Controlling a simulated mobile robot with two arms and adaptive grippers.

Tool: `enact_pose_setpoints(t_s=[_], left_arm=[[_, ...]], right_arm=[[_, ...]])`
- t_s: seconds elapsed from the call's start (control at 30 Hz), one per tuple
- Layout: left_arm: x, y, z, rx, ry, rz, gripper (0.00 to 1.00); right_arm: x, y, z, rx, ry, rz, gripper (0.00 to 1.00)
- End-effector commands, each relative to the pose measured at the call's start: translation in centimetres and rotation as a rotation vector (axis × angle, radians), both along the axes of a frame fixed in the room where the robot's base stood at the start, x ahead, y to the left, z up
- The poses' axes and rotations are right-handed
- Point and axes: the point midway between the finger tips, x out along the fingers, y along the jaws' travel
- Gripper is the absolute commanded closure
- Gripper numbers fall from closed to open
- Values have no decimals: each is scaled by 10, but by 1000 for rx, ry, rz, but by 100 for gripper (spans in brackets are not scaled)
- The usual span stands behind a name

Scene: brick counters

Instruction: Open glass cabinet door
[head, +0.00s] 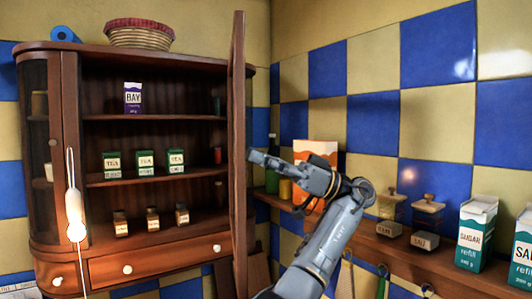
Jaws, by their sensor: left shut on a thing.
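The glass cabinet (160,56) is dark reddish wood and stands against the wall at left. Behind the opening are shelves with tea boxes (145,162), a purple box (133,98) and small jars (152,218). My left gripper (256,158) is at the right side of the open door, with its fingertips by the door's face. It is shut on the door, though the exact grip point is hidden. My right gripper is not in view.
A wicker basket (139,34) sits on the cabinet top. A white-handled utensil (75,213) shows before the cabinet's left side.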

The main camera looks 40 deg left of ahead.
Motion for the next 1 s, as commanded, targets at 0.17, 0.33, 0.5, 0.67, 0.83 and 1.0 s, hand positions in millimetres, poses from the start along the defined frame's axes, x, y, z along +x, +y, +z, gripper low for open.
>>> enact_pose_setpoints(t_s=[0.17,0.33,0.5,0.67,0.83,1.0], left_arm=[[0,1,0,-2,-1,13,100],[0,1,0,-3,-2,13,100],[0,1,0,-3,-1,12,69],[0,1,0,-3,0,12,54],[1,1,0,-3,0,12,54],[1,1,0,-2,0,12,54]], right_arm=[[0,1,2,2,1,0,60],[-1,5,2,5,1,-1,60],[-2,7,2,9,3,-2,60],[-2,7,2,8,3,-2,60],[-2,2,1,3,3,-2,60],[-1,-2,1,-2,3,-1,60]])
